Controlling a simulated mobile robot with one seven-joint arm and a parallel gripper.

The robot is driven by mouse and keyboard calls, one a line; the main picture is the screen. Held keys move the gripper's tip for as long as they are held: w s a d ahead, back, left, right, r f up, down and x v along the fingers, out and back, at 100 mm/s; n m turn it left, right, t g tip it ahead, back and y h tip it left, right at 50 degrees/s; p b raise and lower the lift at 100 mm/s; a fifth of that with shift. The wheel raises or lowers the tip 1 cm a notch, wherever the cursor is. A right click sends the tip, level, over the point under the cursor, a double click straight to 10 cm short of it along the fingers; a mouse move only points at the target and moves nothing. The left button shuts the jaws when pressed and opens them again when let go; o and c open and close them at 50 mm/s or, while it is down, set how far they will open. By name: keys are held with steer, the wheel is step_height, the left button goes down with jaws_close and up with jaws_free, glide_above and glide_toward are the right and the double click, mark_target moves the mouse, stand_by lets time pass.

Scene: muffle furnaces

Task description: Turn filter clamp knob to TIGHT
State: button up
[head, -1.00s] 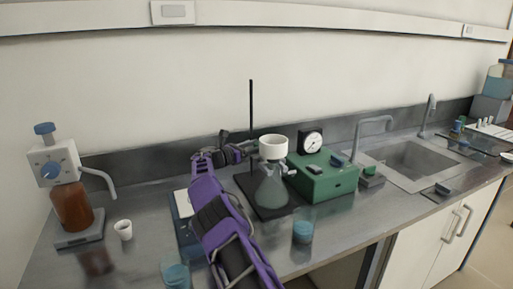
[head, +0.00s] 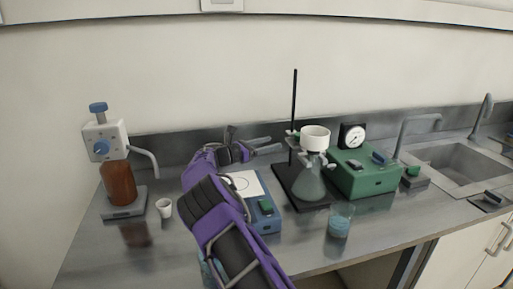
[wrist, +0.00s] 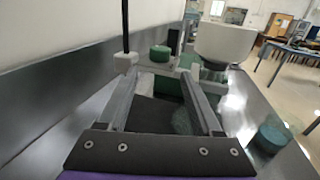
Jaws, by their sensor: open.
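The filter assembly stands on a dark stand base with a black rod (head: 294,105). A white funnel (head: 315,138) sits on a conical flask (head: 309,183) with greenish contents. A small clamp is on the rod beside the funnel. In the wrist view a round green knob (wrist: 160,53) sits on a grey clamp body, just beyond and between my fingertips; the funnel (wrist: 226,42) is to its right. I cannot read any TIGHT mark. My gripper (head: 282,144) is open and empty, left of the rod. In the wrist view its fingers (wrist: 163,76) point at the knob, apart from it.
A green pump box (head: 366,177) with a gauge (head: 353,136) stands right of the flask. A beaker (head: 340,220) stands in front; a bottle dispenser (head: 119,184) and white cup (head: 164,207) are left. A sink is right.

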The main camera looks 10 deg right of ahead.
steer(key=v, duration=0.5)
steer(key=shift+r, duration=0.1)
steer(key=n+t+y, duration=0.3)
steer(key=n+t, duration=0.1)
steer(key=t, duration=0.2)
glide_toward(297, 138)
steer(key=x, duration=1)
steer(key=shift+d+r, duration=0.1)
steer(key=shift+d, duration=0.05)
